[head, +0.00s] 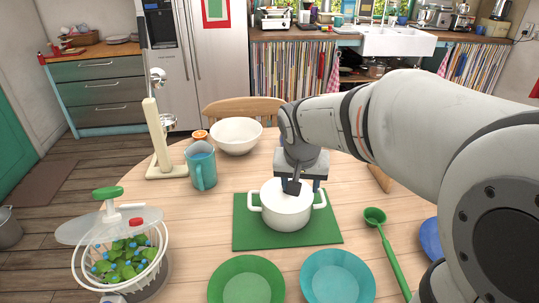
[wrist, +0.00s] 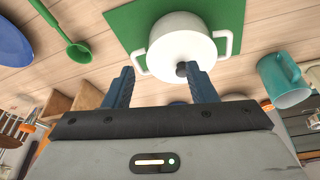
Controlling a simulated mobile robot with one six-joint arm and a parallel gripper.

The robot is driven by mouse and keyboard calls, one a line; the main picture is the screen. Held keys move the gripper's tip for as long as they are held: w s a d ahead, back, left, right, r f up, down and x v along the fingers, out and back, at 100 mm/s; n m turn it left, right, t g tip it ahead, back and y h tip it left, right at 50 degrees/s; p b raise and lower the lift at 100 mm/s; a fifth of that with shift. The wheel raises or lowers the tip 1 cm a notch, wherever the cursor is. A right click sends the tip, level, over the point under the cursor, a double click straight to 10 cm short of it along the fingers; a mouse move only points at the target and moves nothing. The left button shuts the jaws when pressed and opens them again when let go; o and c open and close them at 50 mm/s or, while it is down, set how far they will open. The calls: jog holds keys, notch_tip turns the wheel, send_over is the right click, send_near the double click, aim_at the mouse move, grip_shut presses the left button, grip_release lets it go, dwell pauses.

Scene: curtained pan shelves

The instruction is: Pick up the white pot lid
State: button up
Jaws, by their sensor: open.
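The white pot (head: 285,212) stands on a green mat (head: 240,236) on the round wooden table, a handle on each side. Its white lid (head: 271,190) is on top, partly hidden by my gripper (head: 297,188), which hangs over it. In the wrist view the lid (wrist: 180,50) shows with its dark knob (wrist: 181,68) close to one finger. My gripper (wrist: 158,75) is open, with the knob between the blue fingers; I cannot tell any contact.
A teal mug (head: 202,168) and a white bowl (head: 237,137) stand behind left. A salad spinner (head: 120,250) is at front left. Green (head: 246,284) and turquoise (head: 337,280) bowls are in front. A green ladle (head: 388,249) lies to the right.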

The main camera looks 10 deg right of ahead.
jog(key=w+f, duration=0.3)
jog(key=w, duration=0.1)
jog(key=w+f+m+b, duration=0.1)
jog(key=w+f, duration=0.3)
jog(key=w+f+m, duration=0.1)
jog(key=w+f, duration=0.3)
jog(key=w, duration=0.1)
jog(key=shift+a+f+t+h+b, duration=0.15)
jog(key=shift+f+t+h+b, duration=0.05)
jog(key=shift+t+h+b, duration=0.15)
grip_shut()
